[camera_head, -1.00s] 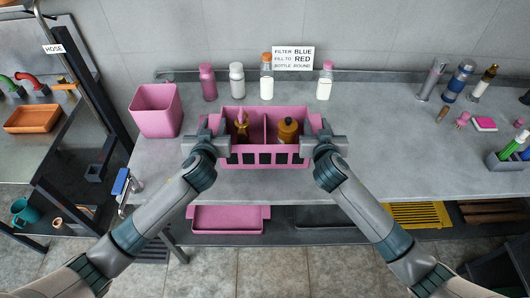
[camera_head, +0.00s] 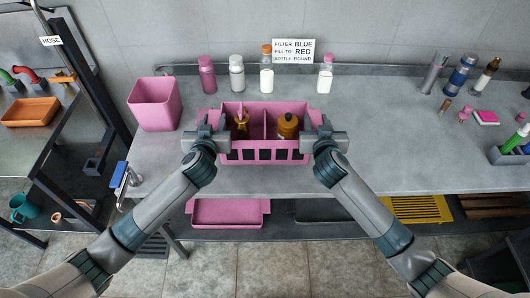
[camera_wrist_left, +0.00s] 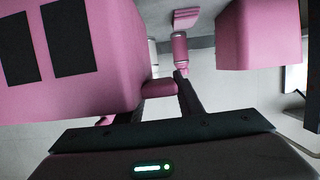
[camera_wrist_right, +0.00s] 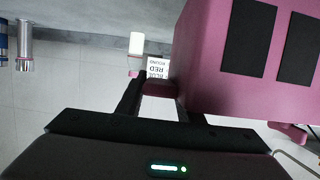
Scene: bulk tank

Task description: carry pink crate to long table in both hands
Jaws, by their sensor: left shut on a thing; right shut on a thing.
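The pink crate (camera_head: 238,154) is an open carrier with a divider and a row of dark slots in its front wall. A dark amber bottle (camera_head: 241,124) stands in its left compartment and an amber bottle (camera_head: 287,126) in its right one. My left gripper (camera_head: 207,137) is shut on the crate's left end handle, and my right gripper (camera_head: 322,137) on its right end handle. The crate looks level, over the front part of the long grey table (camera_head: 400,150). I cannot tell whether its base touches the tabletop. Both wrist views show the crate's wall (camera_wrist_left: 90,80) (camera_wrist_right: 210,60) close up.
A pink bin (camera_head: 154,105) stands left of the crate. Several bottles (camera_head: 237,75) and a sign (camera_head: 293,51) line the back. A blue-handled tool (camera_head: 119,175) is at the left edge. The tabletop right of the crate is clear; a caddy (camera_head: 508,155) stands far right.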

